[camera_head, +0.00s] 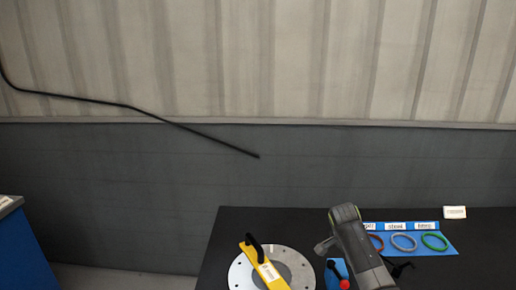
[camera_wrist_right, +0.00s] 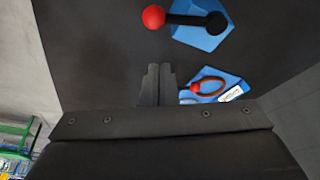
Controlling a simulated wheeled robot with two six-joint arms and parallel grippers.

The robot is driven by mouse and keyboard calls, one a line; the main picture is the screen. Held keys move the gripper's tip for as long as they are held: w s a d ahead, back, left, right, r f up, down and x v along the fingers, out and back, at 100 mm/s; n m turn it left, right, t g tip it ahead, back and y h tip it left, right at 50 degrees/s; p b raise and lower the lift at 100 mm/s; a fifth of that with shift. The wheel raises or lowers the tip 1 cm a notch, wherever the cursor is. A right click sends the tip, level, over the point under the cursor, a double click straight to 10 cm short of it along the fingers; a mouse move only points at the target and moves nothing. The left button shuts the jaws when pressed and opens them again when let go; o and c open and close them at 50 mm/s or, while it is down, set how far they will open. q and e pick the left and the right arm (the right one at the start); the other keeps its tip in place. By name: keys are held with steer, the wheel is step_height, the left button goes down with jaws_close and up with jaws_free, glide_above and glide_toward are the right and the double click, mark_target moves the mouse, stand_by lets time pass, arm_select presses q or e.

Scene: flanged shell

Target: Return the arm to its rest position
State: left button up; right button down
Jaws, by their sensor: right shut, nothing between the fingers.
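My right arm (camera_head: 360,246) reaches over the black table in the head view and hides part of it. My right gripper (camera_wrist_right: 157,84) shows in the right wrist view with its two dark fingers together and nothing between them. The fingertips are apart from the blue pieces seen near them. My left gripper is not in view.
A grey flanged disc (camera_head: 245,277) lies on the black table (camera_head: 232,227) with a yellow bar (camera_head: 261,262) across it. A blue mat (camera_head: 437,250) holds brown, blue and green rings. A red-knobbed black lever (camera_wrist_right: 185,19) sits on a blue base (camera_wrist_right: 205,38).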

steer(key=s+f+n, duration=0.2)
steer(key=s+f, duration=0.1)
steer(key=s, duration=0.3)
steer(key=s+f+n+y, duration=0.1)
steer(key=s+f+n, duration=0.1)
steer(key=s+f, duration=0.2)
steer(key=s+f+n+t, duration=0.1)
steer(key=s+f, duration=0.3)
steer(key=s, duration=0.5)
steer(key=shift+d+f+n, duration=0.1)
steer(key=shift+d+n, duration=0.05)
steer(key=shift+n, duration=0.45)
steer(key=s+a+r+n+t+y, duration=0.1)
steer(key=s+r+n, duration=0.2)
steer(key=s, duration=0.9)
steer(key=s+r+n, duration=0.2)
steer(key=s+n, duration=0.2)
steer(key=s, duration=0.8)
step_height(320, 180, down, 26)
steer(key=d+g+b, duration=0.1)
steer(key=b, duration=0.2)
steer(key=s+a+f+g+b, duration=0.1)
steer(key=s+f, duration=1.4)
steer(key=f, duration=0.3)
steer(key=shift+f+y+b, duration=0.35)
steer(key=shift+y+b, duration=0.05)
